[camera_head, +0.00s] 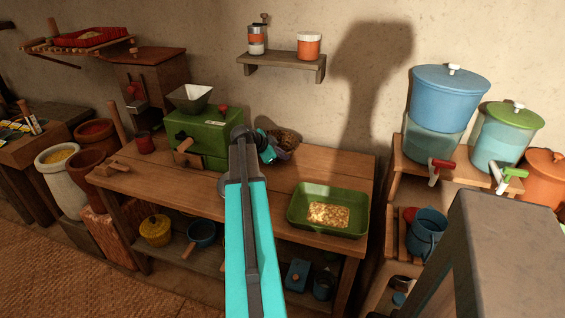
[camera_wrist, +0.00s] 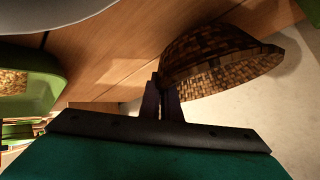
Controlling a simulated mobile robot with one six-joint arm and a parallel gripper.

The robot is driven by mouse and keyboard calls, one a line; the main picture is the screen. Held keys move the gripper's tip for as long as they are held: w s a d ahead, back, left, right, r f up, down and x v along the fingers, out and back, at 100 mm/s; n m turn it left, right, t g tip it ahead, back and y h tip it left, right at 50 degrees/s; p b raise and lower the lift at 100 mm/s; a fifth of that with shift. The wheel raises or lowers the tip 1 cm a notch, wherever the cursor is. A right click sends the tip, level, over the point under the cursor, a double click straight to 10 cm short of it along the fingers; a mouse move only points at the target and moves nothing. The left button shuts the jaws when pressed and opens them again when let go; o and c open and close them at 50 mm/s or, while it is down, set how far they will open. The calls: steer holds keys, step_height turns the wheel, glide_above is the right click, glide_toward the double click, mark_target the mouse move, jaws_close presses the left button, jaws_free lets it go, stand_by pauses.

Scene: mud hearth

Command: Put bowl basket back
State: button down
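The bowl basket (camera_head: 287,140) is a brown woven bowl at the back of the wooden table, beside the green mill, partly hidden by my gripper. In the wrist view the bowl basket (camera_wrist: 215,60) fills the upper right, its checkered weave showing and its rim tilted. My gripper (camera_head: 270,150) is at its near left side in the head view. In the wrist view the two dark fingers of my gripper (camera_wrist: 164,90) are close together at the basket's rim and look closed on it. Whether the basket touches the table is not clear.
The green mill (camera_head: 205,138) stands left of the basket. A green tray (camera_head: 300,218) with grain sits at the table's right front. A wall shelf (camera_head: 283,66) holds a grinder (camera_head: 256,40) and an orange jar (camera_head: 309,46). Water containers (camera_head: 446,98) stand at right.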

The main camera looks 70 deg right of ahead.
steer(key=shift+f, duration=1.6)
steer(key=shift+f, duration=0.15)
steer(key=c, duration=2)
jaws_free()
steer(key=shift+r, duration=0.2)
steer(key=b+v, duration=0.1)
steer(key=v, duration=1.1)
